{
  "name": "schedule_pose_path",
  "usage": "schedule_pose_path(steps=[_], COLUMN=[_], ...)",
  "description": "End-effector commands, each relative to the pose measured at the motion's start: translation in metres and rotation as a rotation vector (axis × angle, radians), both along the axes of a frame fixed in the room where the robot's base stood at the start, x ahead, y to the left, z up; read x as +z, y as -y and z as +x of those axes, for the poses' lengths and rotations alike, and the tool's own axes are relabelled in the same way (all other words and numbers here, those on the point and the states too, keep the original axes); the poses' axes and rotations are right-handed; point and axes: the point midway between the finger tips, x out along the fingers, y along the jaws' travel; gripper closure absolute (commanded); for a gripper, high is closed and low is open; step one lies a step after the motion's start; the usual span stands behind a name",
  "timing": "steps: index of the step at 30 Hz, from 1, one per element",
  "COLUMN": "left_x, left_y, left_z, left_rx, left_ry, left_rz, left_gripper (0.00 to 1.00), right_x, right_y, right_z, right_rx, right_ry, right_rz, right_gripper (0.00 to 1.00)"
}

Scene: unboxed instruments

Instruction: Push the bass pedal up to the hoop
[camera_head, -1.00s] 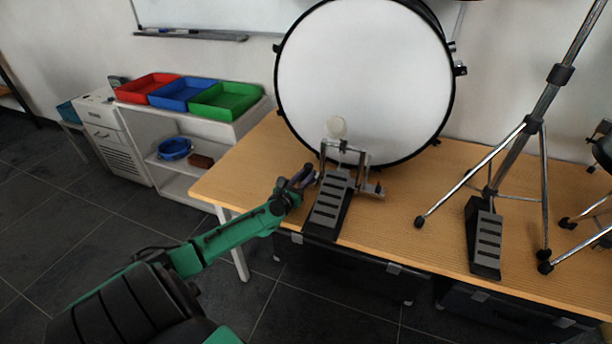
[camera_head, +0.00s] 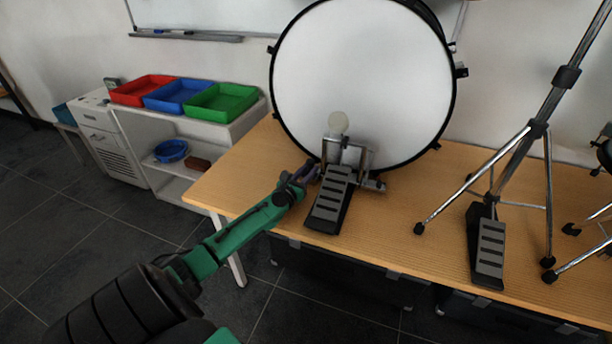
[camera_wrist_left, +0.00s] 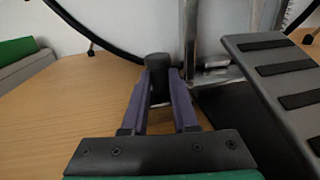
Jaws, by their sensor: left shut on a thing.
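The bass pedal (camera_head: 331,200) stands on the wooden table in front of the bass drum, its grey ribbed footboard pointing toward the table's front edge. My left gripper (camera_head: 306,173) is at the pedal's left side. In the left wrist view its purple fingers (camera_wrist_left: 160,88) are shut on a dark upright post (camera_wrist_left: 158,68) beside the footboard (camera_wrist_left: 280,75). My right gripper is out of view.
A chrome stand (camera_head: 540,130) with a second pedal (camera_head: 488,245) occupies the table's right side. A white shelf unit (camera_head: 215,145) with red, blue and green trays stands left of the table. The tabletop (camera_head: 235,178) left of my gripper is clear.

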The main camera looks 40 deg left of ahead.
Motion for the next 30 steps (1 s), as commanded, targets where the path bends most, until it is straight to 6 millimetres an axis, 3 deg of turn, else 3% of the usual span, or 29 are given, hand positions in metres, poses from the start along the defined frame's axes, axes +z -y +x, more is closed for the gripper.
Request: schedule_pose_path(steps=[8,9,10,22,30], left_x=[0.000,0.000,0.000,-0.001,-0.002], left_y=[-0.002,-0.002,-0.002,0.000,0.007], left_z=[0.001,0.001,0.001,-0.003,-0.041], left_rx=[0.003,0.003,0.003,0.001,0.000], left_ry=[-0.001,-0.001,-0.001,-0.003,-0.006], left_rz=[0.001,0.001,0.001,-0.001,-0.001], left_gripper=[1.00,0.69,0.60,0.60,0.60], right_x=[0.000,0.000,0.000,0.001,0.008], right_y=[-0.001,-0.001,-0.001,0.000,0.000], right_z=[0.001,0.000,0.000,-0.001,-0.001], right_rx=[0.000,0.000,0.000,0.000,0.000], right_ry=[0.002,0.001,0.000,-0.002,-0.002], right_rz=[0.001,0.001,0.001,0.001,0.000], right_gripper=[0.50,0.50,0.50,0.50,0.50])
